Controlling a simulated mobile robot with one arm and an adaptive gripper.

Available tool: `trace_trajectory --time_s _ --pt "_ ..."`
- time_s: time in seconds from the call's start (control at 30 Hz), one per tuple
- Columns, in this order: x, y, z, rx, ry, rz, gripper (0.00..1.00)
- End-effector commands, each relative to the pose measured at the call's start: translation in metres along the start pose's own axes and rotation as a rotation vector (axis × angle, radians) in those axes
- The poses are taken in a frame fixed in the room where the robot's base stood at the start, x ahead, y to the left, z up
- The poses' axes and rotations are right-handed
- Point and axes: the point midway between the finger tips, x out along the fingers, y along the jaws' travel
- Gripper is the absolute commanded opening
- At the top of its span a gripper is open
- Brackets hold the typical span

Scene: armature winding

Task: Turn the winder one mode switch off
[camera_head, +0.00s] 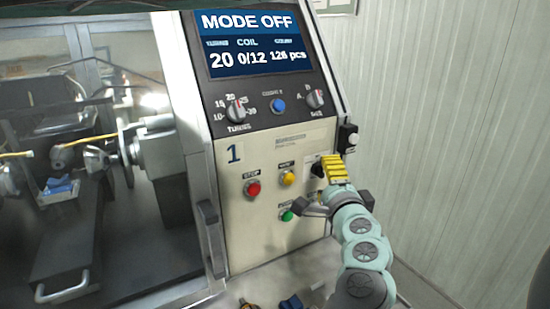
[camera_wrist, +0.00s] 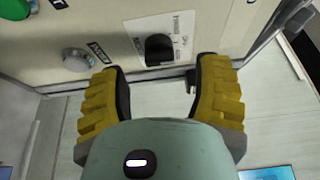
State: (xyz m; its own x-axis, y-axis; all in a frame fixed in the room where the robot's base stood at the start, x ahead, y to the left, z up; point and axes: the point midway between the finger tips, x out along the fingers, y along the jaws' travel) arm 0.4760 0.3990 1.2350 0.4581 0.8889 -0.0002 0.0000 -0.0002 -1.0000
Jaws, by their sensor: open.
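The winder one panel (camera_head: 290,225), marked 1, stands in the middle of the head view. Its screen (camera_head: 252,43) reads MODE OFF. A black mode switch knob (camera_head: 318,170) sits on the panel's right side, partly hidden by my gripper (camera_head: 338,170). In the wrist view the black knob (camera_wrist: 158,47) shows on a white label plate, just beyond the space between my two yellow fingers. My gripper (camera_wrist: 163,75) is open and empty, with a finger on either side of the knob's line and no visible contact. I cannot read the knob's pointer position.
Red stop (camera_head: 253,188), yellow (camera_head: 288,178) and green (camera_head: 287,215) buttons sit left of the gripper. A grey knob (camera_wrist: 76,60) is close to the left finger in the wrist view. Two dials and a blue button are above. A corrugated wall (camera_head: 430,130) stands right.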

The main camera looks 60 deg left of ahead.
Motion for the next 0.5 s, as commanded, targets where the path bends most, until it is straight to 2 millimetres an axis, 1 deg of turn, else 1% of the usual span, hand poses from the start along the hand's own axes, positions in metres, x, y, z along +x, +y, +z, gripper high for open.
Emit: trace_trajectory --time_s 0.03,0.2,0.37,0.5 --pt "-0.007 0.0 0.003 0.002 -0.005 0.0 0.64" --pt "-0.027 0.001 0.004 0.001 -0.01 0.002 0.64" --pt "-0.04 0.0 0.003 -0.001 -0.007 0.0 0.64" --pt "-0.045 0.001 0.003 -0.001 -0.007 0.002 0.64"
